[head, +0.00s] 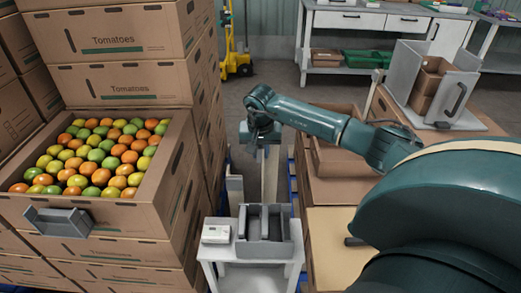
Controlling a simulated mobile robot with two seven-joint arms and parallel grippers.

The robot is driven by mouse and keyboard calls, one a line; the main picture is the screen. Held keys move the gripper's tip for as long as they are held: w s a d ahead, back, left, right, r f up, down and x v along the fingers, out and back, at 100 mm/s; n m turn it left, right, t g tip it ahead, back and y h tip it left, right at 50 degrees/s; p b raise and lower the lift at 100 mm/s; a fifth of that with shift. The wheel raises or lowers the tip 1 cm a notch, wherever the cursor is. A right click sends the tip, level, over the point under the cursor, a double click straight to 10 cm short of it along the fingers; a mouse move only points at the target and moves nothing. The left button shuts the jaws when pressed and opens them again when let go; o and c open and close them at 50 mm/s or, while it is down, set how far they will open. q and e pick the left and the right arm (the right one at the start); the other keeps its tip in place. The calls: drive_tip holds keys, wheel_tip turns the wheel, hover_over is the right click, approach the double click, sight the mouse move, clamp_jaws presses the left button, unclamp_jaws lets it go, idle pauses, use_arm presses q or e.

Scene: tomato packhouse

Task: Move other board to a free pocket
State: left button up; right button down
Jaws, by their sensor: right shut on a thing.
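My right gripper (262,138) is above the aisle, between the stacked tomato boxes and the brown boxes on the right, and points down. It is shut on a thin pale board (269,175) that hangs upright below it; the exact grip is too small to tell. A grey holder with open pockets (286,247) stands on a small white table, nearer than the gripper. Its pockets look dark, and I cannot tell what is inside. A second pale upright panel (235,190) stands left of the held board. My left gripper is not in view.
A white device (215,234) sits beside the holder on the small table (207,254). An open box of tomatoes (178,165) on stacked cartons borders the left, with a grey bracket (57,221) on its front. Brown boxes (343,160) border the right.

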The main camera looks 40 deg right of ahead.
drive_tip(key=shift+b+x, duration=0.85)
drive_tip(key=shift+x, duration=0.35)
drive_tip(key=shift+s+a+f, duration=0.15)
drive_tip(key=shift+f, duration=0.05)
drive_tip(key=shift+s+a+b+x, duration=0.15)
drive_tip(key=shift+b+x, duration=0.65)
drive_tip(key=shift+x, duration=0.15)
drive_tip(key=shift+s+a+b+x, duration=0.1)
drive_tip(key=shift+s+b+x, duration=0.05)
drive_tip(key=shift+b+x, duration=0.75)
drive_tip(key=shift+f, duration=0.25)
drive_tip(key=b+x, duration=0.1)
drive_tip(key=x, duration=0.1)
drive_tip(key=b+x, duration=0.1)
drive_tip(key=shift+s+a+f+b, duration=0.2)
drive_tip(key=shift+a+f+b, duration=0.05)
drive_tip(key=shift+b, duration=0.05)
drive_tip(key=c, duration=1.2)
unclamp_jaws()
drive_tip(key=shift+c, duration=0.2)
